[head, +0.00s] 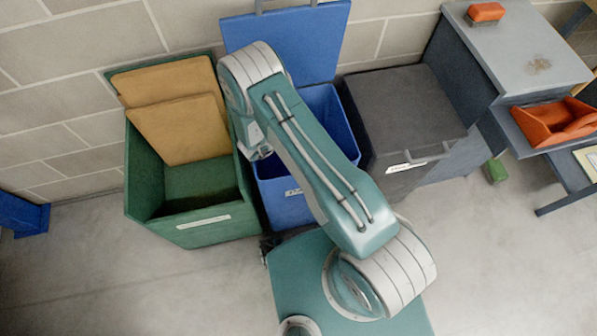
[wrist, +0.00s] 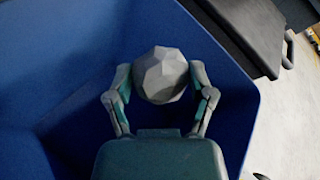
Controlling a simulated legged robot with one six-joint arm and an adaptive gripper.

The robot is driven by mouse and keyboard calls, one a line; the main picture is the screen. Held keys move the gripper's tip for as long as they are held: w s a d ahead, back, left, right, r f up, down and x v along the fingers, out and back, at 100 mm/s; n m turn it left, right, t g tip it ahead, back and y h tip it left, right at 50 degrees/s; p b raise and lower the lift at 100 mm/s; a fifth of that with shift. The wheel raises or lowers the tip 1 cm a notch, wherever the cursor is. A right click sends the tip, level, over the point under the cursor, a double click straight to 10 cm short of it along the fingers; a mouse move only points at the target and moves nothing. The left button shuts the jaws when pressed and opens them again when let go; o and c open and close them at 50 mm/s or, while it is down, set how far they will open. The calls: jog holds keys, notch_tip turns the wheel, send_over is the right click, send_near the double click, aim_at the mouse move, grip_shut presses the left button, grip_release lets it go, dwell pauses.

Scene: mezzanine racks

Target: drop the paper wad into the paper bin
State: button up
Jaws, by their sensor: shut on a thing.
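The paper wad (wrist: 160,70) is a grey-white faceted ball in the wrist view. My gripper (wrist: 161,84) is shut on it, one finger on each side. In the wrist view the wad shows against the inside of the blue bin (wrist: 60,75). In the head view the blue bin (head: 329,112) stands in the middle with its lid raised, and I take it to be the paper bin; its label is too small to read. My arm covers part of its opening. My gripper (head: 262,152) is partly seen there over the bin's left side, and the wad is hidden.
A green bin (head: 205,228) with cardboard sheets (head: 180,128) stands open at the left. A dark grey bin (head: 400,110) with its lid shut stands at the right. Further right are a grey cabinet (head: 525,60) and an orange tray (head: 553,125). The front floor is clear at left.

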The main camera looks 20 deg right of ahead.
jog(key=shift+d+f, duration=0.3)
jog(key=shift+f, duration=0.3)
jog(key=shift+d+f, duration=0.3)
jog(key=shift+f, duration=0.25)
jog(key=shift+a, duration=0.25)
jog(key=o, duration=0.8)
jog(key=shift+a, duration=0.2)
jog(key=shift+c, duration=0.2)
jog(key=shift+d, duration=0.2)
jog(key=shift+d, duration=0.1)
jog(key=v, duration=1.2)
